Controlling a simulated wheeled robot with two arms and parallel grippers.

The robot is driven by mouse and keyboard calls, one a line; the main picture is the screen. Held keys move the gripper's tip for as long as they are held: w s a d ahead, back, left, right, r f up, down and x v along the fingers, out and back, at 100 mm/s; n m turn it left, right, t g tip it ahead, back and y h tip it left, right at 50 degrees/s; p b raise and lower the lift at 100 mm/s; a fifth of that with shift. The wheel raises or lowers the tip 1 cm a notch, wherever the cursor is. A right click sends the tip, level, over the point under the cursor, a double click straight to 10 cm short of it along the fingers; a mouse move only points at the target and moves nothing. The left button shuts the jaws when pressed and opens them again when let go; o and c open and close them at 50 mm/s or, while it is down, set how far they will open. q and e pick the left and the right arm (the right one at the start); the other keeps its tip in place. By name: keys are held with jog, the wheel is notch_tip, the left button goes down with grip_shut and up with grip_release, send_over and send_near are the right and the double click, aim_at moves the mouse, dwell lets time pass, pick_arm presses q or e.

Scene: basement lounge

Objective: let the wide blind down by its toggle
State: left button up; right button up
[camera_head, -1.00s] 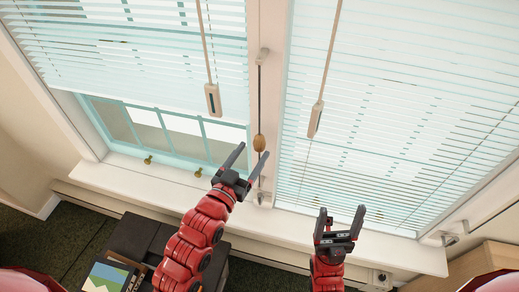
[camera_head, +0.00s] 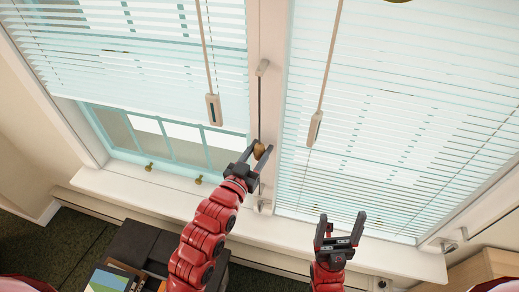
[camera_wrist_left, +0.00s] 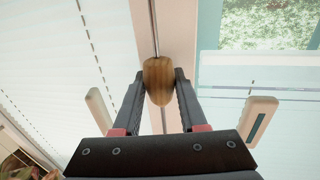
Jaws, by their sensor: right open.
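The wooden toggle (camera_head: 259,151) hangs on a thin dark cord (camera_head: 260,105) in front of the post between the two windows. My left gripper (camera_head: 262,148) is around the toggle. In the left wrist view the toggle (camera_wrist_left: 158,80) sits between the fingertips, which appear to touch it on both sides. The left blind (camera_head: 150,65) hangs partway, with window panes showing below it. The right blind (camera_head: 390,120) hangs down close to the sill. I cannot tell for sure which blind is the wide one. My right gripper (camera_head: 341,222) is open and empty in front of the right blind.
Wands with pale handles hang before the left blind (camera_head: 213,110) and the right blind (camera_head: 315,128). A white sill (camera_head: 140,192) runs below the windows. Dark furniture with books (camera_head: 110,277) stands at lower left; a wooden cabinet (camera_head: 490,265) stands at lower right.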

pick_arm(q)
grip_shut()
dwell(0.9)
